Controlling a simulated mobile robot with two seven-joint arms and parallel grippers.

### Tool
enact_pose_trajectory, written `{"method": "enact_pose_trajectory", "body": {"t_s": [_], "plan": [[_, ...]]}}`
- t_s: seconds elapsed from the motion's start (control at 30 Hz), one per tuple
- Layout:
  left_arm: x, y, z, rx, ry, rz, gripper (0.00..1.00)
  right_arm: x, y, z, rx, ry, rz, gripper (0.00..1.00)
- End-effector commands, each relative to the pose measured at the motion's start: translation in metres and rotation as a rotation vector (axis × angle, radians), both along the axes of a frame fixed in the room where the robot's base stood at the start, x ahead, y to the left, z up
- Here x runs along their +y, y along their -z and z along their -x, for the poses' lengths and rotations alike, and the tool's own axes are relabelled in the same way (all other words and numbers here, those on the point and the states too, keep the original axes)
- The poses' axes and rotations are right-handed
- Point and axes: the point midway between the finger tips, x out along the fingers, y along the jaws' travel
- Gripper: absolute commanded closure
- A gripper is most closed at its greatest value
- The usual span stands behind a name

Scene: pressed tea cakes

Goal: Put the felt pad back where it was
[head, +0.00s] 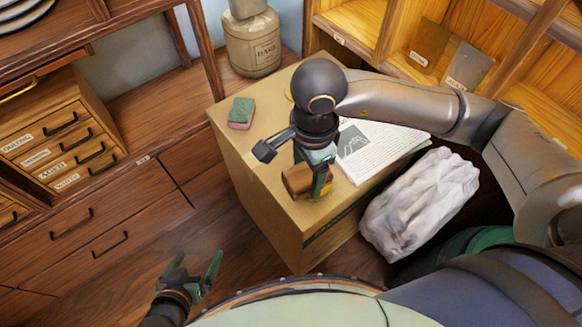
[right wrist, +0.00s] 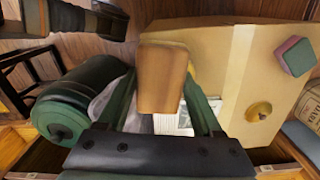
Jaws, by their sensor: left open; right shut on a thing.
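My right gripper (head: 316,184) is over the front of a large cardboard box (head: 285,238), shut on a brown block (head: 297,181). In the right wrist view the brown block (right wrist: 163,78) sits between the green fingers. I cannot tell whether the block touches the box top. My left gripper (head: 196,268) is open and empty, low in front of the box. No thing is plainly a felt pad. A green and pink sponge-like block (head: 240,112) lies on the box's far left corner. A small yellow thing (right wrist: 258,111) lies on the box, mostly hidden by my arm in the head view.
A printed paper (head: 378,150) lies on the right of the box. A crumpled white bag (head: 420,203) is beside the box. A beige jar (head: 252,42) stands behind it. Labelled brown (head: 429,44) and grey (head: 468,68) flat pieces are in the shelf. Drawers (head: 65,140) are at left.

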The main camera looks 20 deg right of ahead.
Motion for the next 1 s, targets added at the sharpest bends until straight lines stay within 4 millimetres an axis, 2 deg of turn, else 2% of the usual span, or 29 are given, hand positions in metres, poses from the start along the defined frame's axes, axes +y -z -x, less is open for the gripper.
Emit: {"method": "enact_pose_trajectory", "body": {"t_s": [0.03, 0.1, 0.23, 0.33, 0.7, 0.83, 1.0], "plan": [[-0.002, 0.008, -0.001, -0.003, 0.004, 0.002, 0.00, 0.002, 0.005, 0.000, -0.004, 0.053, 0.004, 0.77], [-0.002, 0.012, -0.001, 0.002, 0.007, 0.001, 0.00, 0.004, 0.005, 0.001, -0.003, 0.121, 0.009, 0.77], [-0.002, 0.014, 0.000, 0.005, 0.010, -0.001, 0.00, 0.006, 0.005, 0.001, -0.004, 0.194, 0.013, 0.77], [-0.003, 0.013, -0.001, 0.001, 0.010, 0.001, 0.00, 0.005, 0.008, -0.007, -0.003, 0.217, 0.016, 0.77], [-0.003, 0.014, -0.003, -0.006, 0.010, 0.002, 0.00, -0.004, 0.043, -0.085, -0.001, 0.219, 0.016, 0.77], [-0.002, 0.018, -0.003, -0.006, 0.010, 0.000, 0.00, -0.007, 0.069, -0.106, 0.000, 0.217, 0.017, 0.77], [-0.001, 0.022, -0.003, -0.006, 0.009, -0.002, 0.00, -0.009, 0.091, -0.125, -0.003, 0.215, 0.015, 0.77]]}}
